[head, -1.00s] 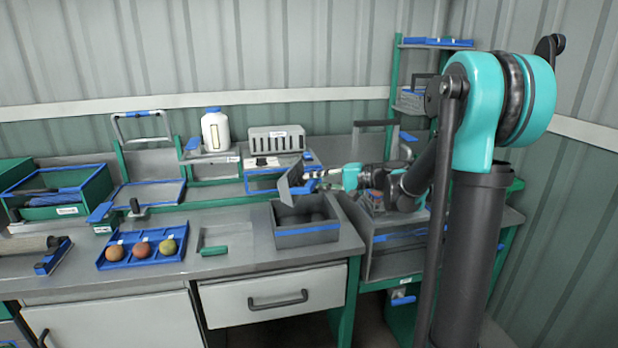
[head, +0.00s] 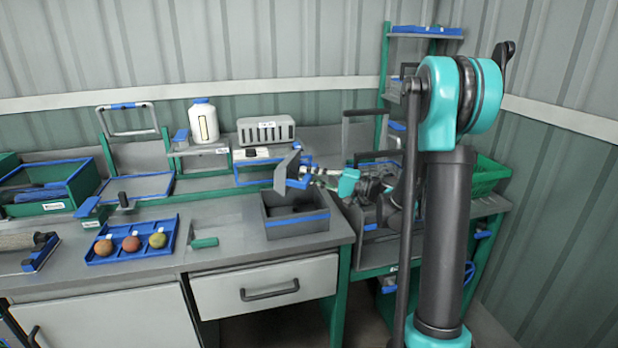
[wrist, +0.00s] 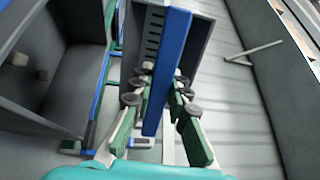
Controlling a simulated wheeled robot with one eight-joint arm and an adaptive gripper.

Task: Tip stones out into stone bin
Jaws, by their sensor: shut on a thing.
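My gripper (head: 305,177) is shut on a grey pan (head: 283,172) by its blue handle. In the wrist view the green fingers (wrist: 160,95) close on both sides of the blue bar (wrist: 168,75). The pan is tipped steeply, nearly on edge, above a grey open bin (head: 303,231) with a blue band. The bin stands on the bench near its right front corner; its grey wall also shows at left in the wrist view (wrist: 75,85). A few dark lumps, likely stones (wrist: 20,58), lie in it. Whether the pan holds anything is hidden.
A blue tray (head: 108,257) with three round fruits and a green-handled tool (head: 204,243) lie left of the bin. A grey slotted box (head: 265,130) and a white bottle (head: 203,122) stand behind. A green crate (head: 490,176) is at right.

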